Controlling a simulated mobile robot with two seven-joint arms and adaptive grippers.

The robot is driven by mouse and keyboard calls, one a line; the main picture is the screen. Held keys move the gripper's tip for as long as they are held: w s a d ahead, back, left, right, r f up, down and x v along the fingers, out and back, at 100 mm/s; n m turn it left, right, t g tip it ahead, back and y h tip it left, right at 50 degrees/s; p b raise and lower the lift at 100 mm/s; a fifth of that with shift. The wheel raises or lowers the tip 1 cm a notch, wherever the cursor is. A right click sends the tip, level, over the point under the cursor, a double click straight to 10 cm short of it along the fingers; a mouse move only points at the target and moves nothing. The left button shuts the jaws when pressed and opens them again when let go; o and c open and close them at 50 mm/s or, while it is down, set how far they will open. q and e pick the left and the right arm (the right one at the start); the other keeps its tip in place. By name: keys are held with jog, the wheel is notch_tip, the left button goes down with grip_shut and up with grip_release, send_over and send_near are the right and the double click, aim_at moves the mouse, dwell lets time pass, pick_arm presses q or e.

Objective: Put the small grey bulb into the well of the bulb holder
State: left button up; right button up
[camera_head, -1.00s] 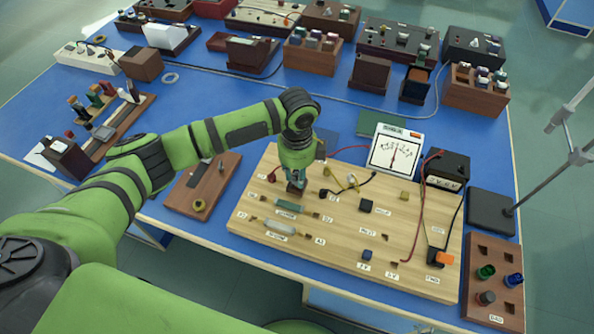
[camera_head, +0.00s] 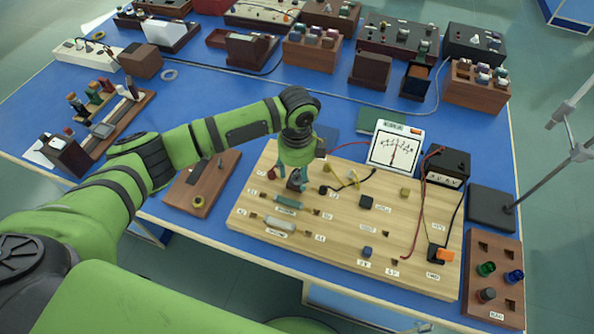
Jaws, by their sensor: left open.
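My left gripper (camera_head: 293,178) is over the left rear part of the wooden circuit board, pointing down, with its fingers spread apart. A small dark grey piece (camera_head: 294,181) shows between the fingers, low at the board. It looks like the grey bulb at its holder, but the two cannot be told apart at this size. Whether the bulb is seated in the well cannot be made out, since the fingers partly hide it. My right gripper is not in view.
The wooden board (camera_head: 330,240) carries wires, plugs and labelled parts. A meter (camera_head: 394,148) and a black box (camera_head: 445,165) stand behind it. A brown rack (camera_head: 507,252) with coloured caps is at right. Small brown boxes line the back.

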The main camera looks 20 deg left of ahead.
pick_arm(q)
notch_tip(320, 180, up, 12)
dwell(0.4)
jog(key=shift+f, duration=0.15)
